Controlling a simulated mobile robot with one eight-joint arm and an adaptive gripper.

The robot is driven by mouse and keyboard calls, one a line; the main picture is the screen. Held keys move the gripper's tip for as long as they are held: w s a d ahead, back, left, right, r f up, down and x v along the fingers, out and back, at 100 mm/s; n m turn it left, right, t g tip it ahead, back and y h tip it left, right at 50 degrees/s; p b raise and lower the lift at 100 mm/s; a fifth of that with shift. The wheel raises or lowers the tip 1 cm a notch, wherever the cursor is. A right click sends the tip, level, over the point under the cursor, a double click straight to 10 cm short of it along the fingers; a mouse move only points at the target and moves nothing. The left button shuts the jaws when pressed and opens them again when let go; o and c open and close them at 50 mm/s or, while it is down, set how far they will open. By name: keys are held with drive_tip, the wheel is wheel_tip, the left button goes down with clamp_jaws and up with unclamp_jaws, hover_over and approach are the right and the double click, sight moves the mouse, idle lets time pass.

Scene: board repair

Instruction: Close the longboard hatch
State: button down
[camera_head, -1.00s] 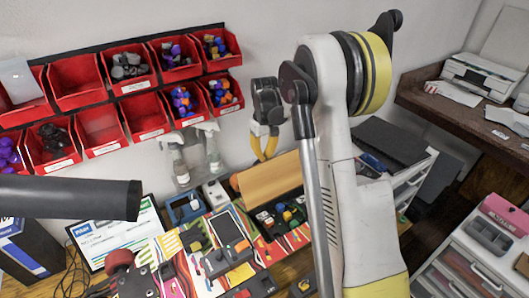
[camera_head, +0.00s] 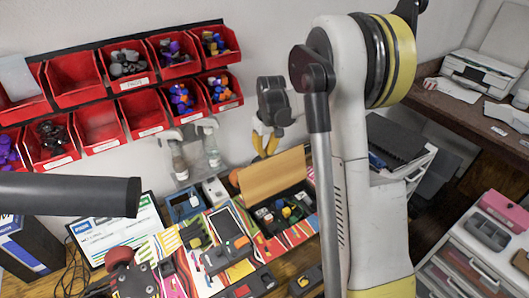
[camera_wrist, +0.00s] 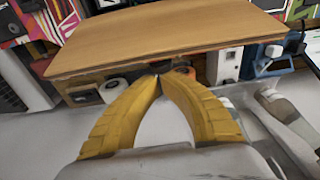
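The hatch is a tan wooden lid (camera_head: 272,178). It stands tilted open at the back of a dark box (camera_head: 262,214) with small coloured parts inside, on the workbench. In the wrist view the lid (camera_wrist: 170,42) is a broad wooden panel with its near edge just beyond my fingertips. My gripper (camera_head: 264,153) is behind the lid, between it and the wall, with yellow fingers pointing down. In the wrist view my gripper (camera_wrist: 157,78) has its fingertips together with nothing between them. Whether the tips touch the lid is unclear.
Spray bottles (camera_head: 212,150) stand left of my gripper by the wall. Red bins (camera_head: 140,112) hang above. Tools and a meter (camera_head: 226,256) crowd the bench in front of the box. A printer (camera_head: 470,75) sits on a shelf at right.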

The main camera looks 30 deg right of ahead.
sight(276, 167)
drive_tip(key=s+t+b, duration=0.1)
drive_tip(key=s+t, duration=0.1)
drive_tip(key=s, duration=0.1)
drive_tip(key=s+r+t+b, duration=0.1)
drive_tip(key=s+t, duration=0.2)
drive_tip(key=s, duration=0.1)
drive_tip(key=s+r+t+b, duration=0.1)
drive_tip(key=s+t, duration=0.2)
drive_tip(key=shift+s+d+r+b, duration=0.1)
drive_tip(key=shift+s+d+b, duration=0.2)
drive_tip(key=shift+s+d, duration=0.05)
drive_tip(key=s+f+b, duration=0.2)
drive_tip(key=s, duration=0.1)
drive_tip(key=s+f+b, duration=0.2)
drive_tip(key=s, duration=0.1)
drive_tip(key=s+f+b, duration=0.2)
drive_tip(key=s, duration=0.1)
drive_tip(key=shift+s+d+f, duration=0.25)
drive_tip(key=shift+s+f, duration=0.1)
drive_tip(key=shift+s, duration=0.05)
drive_tip(key=shift+s+f+b, duration=0.4)
drive_tip(key=shift+f+b, duration=0.3)
drive_tip(key=shift+f, duration=0.1)
drive_tip(key=shift+s+f+b, duration=0.35)
drive_tip(key=shift+f+b, duration=0.35)
drive_tip(key=shift+f, duration=0.05)
drive_tip(key=shift+s+f, duration=0.1)
drive_tip(key=shift+f, duration=0.05)
